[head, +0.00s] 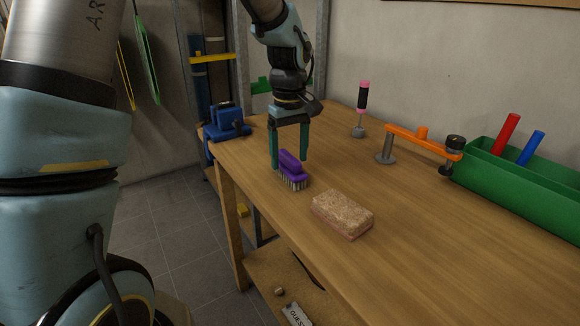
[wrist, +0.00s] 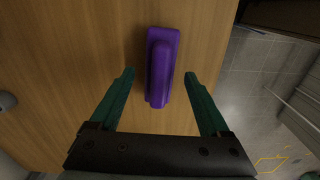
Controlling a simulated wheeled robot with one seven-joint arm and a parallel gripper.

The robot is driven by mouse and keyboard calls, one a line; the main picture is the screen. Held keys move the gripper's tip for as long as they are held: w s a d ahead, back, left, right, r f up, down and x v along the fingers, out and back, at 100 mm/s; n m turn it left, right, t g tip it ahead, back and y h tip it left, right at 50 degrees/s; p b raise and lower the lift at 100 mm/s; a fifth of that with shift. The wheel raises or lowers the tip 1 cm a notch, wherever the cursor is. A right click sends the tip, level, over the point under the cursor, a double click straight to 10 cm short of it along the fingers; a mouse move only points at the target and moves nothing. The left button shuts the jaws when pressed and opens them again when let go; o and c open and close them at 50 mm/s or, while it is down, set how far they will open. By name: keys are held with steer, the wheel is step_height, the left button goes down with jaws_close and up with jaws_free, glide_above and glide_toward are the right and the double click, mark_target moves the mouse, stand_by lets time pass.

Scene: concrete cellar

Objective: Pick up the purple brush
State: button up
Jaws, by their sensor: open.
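The purple brush (head: 291,167) lies bristles down on the wooden workbench (head: 430,255), near its front edge. In the wrist view the brush (wrist: 161,68) is long and points away from my gripper, its near end between the fingertips. My gripper (head: 289,162) is open, with its two green fingers pointing down over the brush. In the wrist view the fingers (wrist: 160,75) stand on either side of the brush, with a gap on both sides. The brush is not held.
A brown brick-like block (head: 343,213) lies just right of the brush. A blue vise (head: 228,121) is at the bench's far left corner. An orange clamp (head: 422,142), a pink-and-black screwdriver (head: 362,100) and a green bin (head: 520,180) stand towards the wall.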

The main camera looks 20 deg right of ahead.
mark_target(290, 155)
steer(key=shift+f, duration=1.55)
steer(key=shift+c, duration=0.2)
jaws_close()
